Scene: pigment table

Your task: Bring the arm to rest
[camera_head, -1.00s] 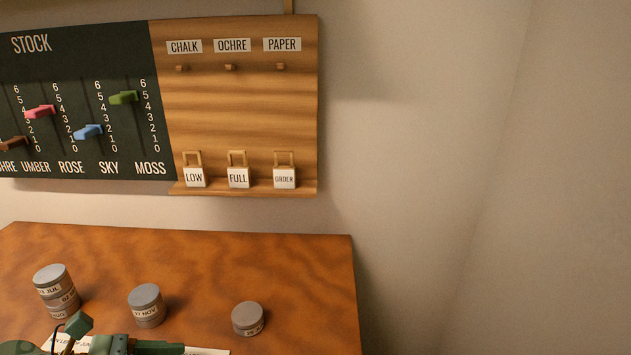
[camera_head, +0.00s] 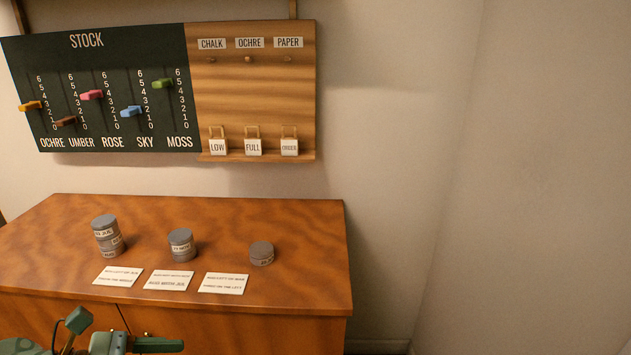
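A green and dark part of my own arm (camera_head: 110,342) shows at the bottom left of the head view, in front of the cabinet and apart from it. Nothing held can be seen there. My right gripper is out of view. The wooden table top (camera_head: 310,222) carries a left stack of grey tins (camera_head: 107,236), a middle stack (camera_head: 181,243) and a single tin (camera_head: 262,254) at the right.
Three paper cards lie in front of the tins: left (camera_head: 118,276), middle (camera_head: 168,280) and right (camera_head: 226,284). A dark STOCK board (camera_head: 110,55) with coloured sliders hangs on the wall, joined to a wooden panel (camera_head: 258,95) bearing tags. The floor right of the cabinet looks clear.

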